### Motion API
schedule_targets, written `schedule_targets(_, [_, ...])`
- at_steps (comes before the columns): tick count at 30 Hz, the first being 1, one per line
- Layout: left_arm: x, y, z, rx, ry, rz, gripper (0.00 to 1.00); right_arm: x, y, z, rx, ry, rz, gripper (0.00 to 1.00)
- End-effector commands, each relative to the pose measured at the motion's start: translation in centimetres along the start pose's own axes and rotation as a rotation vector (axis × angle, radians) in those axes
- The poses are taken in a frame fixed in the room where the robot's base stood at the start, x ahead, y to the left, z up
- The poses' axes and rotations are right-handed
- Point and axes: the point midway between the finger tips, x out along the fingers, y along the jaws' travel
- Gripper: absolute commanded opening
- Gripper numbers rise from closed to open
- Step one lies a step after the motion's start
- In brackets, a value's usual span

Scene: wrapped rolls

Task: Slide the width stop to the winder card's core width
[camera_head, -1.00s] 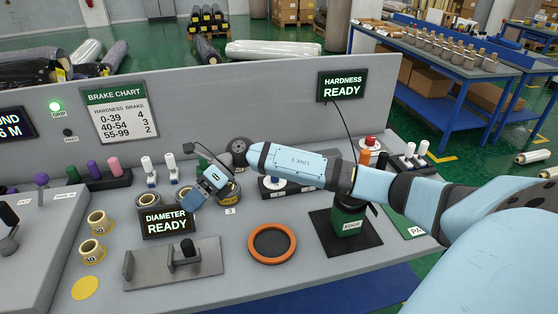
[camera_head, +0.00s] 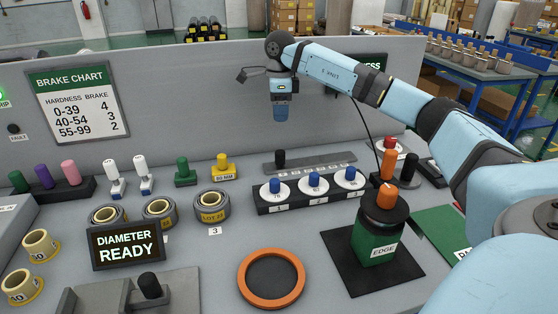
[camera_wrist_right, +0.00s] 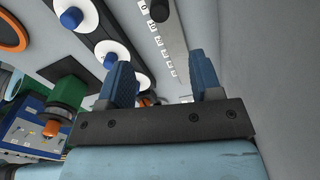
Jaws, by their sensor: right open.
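The width stop appears to be the black knob (camera_head: 280,157) near the left end of a grey rail (camera_head: 335,157) with a row of small white number labels. In the right wrist view the knob (camera_wrist_right: 159,10) shows at the top, beside the label strip (camera_wrist_right: 158,38). My right gripper (camera_head: 280,117) points down above the rail, near the back panel, apart from the knob. In the wrist view its two blue fingers (camera_wrist_right: 165,85) are spread with nothing between them. I cannot identify a winder card. My left gripper is not in view.
Three blue-knobbed white dials (camera_head: 314,185) stand in front of the rail. A green EDGE canister (camera_head: 377,235) with an orange top is to the right. The back panel (camera_head: 190,90) rises behind.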

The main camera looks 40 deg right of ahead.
Motion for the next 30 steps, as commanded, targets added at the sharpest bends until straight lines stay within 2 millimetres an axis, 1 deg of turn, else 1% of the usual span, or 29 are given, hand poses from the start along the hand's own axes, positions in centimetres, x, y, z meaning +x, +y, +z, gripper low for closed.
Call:
schedule_targets(1, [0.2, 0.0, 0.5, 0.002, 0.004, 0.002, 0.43, 0.7, 0.0, 0.0, 0.000, -0.001, -0.001, 0.59])
schedule_targets(5, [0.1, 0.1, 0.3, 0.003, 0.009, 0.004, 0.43, 1.4, 0.0, 0.0, 0.000, 0.000, 0.000, 0.59])
schedule_targets(8, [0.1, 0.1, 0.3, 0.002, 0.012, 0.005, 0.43, 2.7, 0.0, 0.0, 0.000, 0.000, 0.000, 0.59])
schedule_targets(18, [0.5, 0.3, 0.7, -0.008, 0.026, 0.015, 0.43, 9.9, 0.1, 0.0, 0.000, 0.001, 0.001, 0.59])
schedule_targets(21, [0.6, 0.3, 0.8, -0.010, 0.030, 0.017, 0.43, 11.7, 0.0, 0.0, 0.000, -0.001, 0.000, 0.59])
schedule_targets(25, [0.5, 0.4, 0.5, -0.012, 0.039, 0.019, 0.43, 13.4, 0.0, 0.0, 0.000, -0.001, 0.001, 0.59])
schedule_targets(30, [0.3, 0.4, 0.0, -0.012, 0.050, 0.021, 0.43, 14.3, 0.0, 0.1, 0.000, -0.002, 0.000, 0.59])
